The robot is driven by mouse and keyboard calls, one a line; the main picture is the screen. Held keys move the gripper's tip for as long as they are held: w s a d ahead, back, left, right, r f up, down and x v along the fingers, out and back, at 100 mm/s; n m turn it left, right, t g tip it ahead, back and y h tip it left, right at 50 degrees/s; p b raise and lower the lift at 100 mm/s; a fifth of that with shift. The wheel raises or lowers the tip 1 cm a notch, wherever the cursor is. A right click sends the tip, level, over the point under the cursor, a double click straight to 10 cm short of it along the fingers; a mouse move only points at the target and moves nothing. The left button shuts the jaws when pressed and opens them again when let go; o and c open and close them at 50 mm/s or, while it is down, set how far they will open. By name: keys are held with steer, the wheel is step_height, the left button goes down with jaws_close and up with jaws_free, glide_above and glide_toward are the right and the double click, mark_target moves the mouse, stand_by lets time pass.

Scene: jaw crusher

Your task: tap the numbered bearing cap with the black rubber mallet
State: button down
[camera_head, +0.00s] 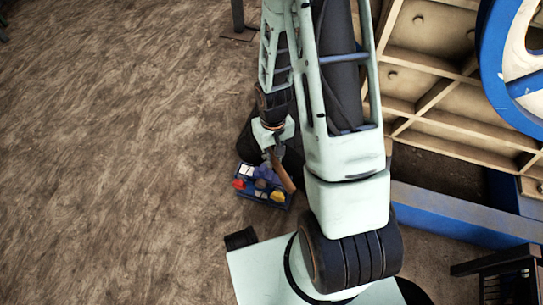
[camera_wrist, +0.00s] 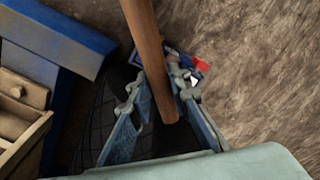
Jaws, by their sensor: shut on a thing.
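My gripper (camera_head: 275,154) is low over the floor, left of the crusher, with its fingers closed around a brown wooden handle (camera_head: 284,174). In the wrist view the handle (camera_wrist: 145,40) passes between the two fingers (camera_wrist: 160,88) and runs out of the top edge. I take this as the mallet's handle; its black rubber head cannot be made out in either view. No numbered bearing cap can be made out. The crusher shows at the right as a cream ribbed body (camera_head: 430,45) with a blue and cream wheel (camera_head: 508,75).
A blue tray (camera_head: 262,201) with several small red, white and yellow things stands just below my gripper; its corner shows in the wrist view (camera_wrist: 203,66). A blue beam (camera_head: 450,213) and a dark stand (camera_head: 500,264) lie to the right. The brown floor at left is clear.

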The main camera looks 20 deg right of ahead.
stand_by(0.4)
step_height(320, 180, down, 10)
steer(key=b, duration=0.5)
step_height(320, 180, up, 5)
steer(key=p, duration=0.3)
steer(key=shift+r+p, duration=0.15)
steer(key=shift+p, duration=0.15)
